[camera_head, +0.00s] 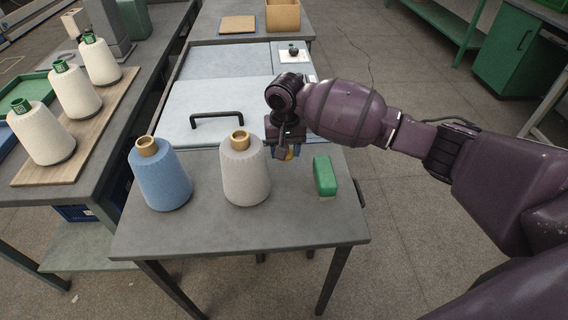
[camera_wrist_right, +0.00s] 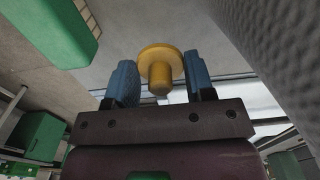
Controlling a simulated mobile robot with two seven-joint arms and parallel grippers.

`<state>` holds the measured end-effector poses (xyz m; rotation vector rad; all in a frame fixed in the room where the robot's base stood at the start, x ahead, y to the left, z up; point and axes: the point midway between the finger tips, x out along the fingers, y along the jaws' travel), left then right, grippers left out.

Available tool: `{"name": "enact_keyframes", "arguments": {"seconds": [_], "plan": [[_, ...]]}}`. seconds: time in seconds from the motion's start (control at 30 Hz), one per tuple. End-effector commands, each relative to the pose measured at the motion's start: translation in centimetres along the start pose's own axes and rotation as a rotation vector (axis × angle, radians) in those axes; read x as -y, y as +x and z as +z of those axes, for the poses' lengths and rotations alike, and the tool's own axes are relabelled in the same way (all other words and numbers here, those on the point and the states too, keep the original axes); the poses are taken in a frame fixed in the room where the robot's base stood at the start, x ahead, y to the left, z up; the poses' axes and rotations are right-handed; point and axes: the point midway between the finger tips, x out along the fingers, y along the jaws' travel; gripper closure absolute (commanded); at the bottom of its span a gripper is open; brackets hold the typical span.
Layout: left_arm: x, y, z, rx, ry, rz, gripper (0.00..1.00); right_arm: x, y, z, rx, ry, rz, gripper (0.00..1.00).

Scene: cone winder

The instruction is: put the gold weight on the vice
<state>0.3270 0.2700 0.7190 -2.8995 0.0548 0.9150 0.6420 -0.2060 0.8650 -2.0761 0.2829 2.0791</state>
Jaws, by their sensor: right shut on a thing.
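The gold weight (camera_wrist_right: 161,56), a round disc with a short knob, sits between the blue fingers of my right gripper (camera_wrist_right: 161,64) in the right wrist view. I cannot pick out the vice for sure; a grey machine with a green part (camera_head: 106,28) stands at the back left. My left gripper is not in view.
On the near table (camera_head: 240,227) stand a blue cone (camera_head: 161,178), a white cone (camera_head: 245,175) and a green brush-like block (camera_head: 325,176). Behind is a pale lid with a black handle (camera_head: 217,118). A small black object (camera_head: 293,48) sits on a white plate further back.

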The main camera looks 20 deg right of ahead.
Motion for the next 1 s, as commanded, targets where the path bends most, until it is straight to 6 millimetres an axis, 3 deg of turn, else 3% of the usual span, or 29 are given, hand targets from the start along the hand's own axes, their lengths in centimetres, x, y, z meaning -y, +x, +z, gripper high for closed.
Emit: {"name": "enact_keyframes", "arguments": {"seconds": [0.4,0.83,0.87,1.0], "plan": [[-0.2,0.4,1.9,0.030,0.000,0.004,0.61,0.0,5.5,0.1,0.004,0.000,0.002,0.75],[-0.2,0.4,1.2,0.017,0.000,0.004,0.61,0.0,5.8,0.0,-0.001,0.001,-0.001,0.75],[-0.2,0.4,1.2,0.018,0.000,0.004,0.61,0.0,5.8,0.0,-0.001,0.001,-0.001,0.49],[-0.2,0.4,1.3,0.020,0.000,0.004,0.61,0.0,5.8,0.0,-0.001,0.000,-0.001,0.28]]}}
